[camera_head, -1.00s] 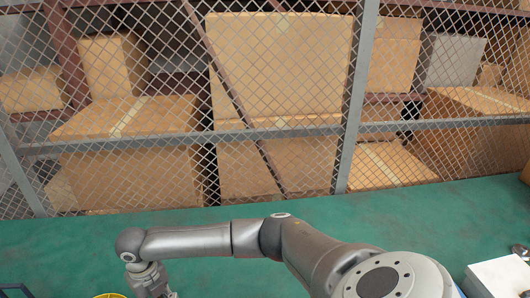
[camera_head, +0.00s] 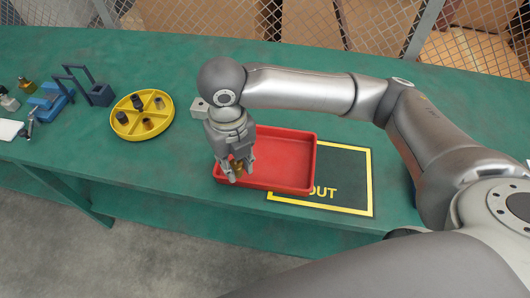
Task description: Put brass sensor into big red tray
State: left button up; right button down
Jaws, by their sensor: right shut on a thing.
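The big red tray (camera_head: 285,165) lies near the front edge of the green table, partly over the left part of a dark mat. My right gripper (camera_head: 236,176) points down over the tray's left end. It is shut on the brass sensor (camera_head: 237,168), a small gold-brown piece that shows between the fingers. The fingers hide most of the sensor and the tray's left corner. I cannot tell whether the sensor touches the tray floor. My left gripper does not show.
A yellow round divided tray (camera_head: 142,132) with several small dark parts stands left of the red tray. Blue fixtures (camera_head: 98,93) and small parts stand further left. The yellow-bordered mat (camera_head: 345,185) reads "OUT". Wire mesh stands behind the table.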

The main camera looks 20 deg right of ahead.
jog(key=w+d+f, duration=0.1)
jog(key=w+f, duration=0.2)
jog(key=w+d+f, duration=0.2)
jog(key=w+f, duration=0.1)
jog(key=w, duration=0.1)
jog(key=w+d+f, duration=0.2)
jog(key=w, duration=0.1)
jog(key=shift+w+d+f, duration=0.25)
jog(key=shift+w+f, duration=0.15)
jog(key=shift+w+d+f, duration=0.1)
jog(key=shift+w+f, duration=0.05)
jog(key=shift+f, duration=1.6)
jog(key=shift+f, duration=0.15)
jog(key=c, duration=1.2)
grip_release()
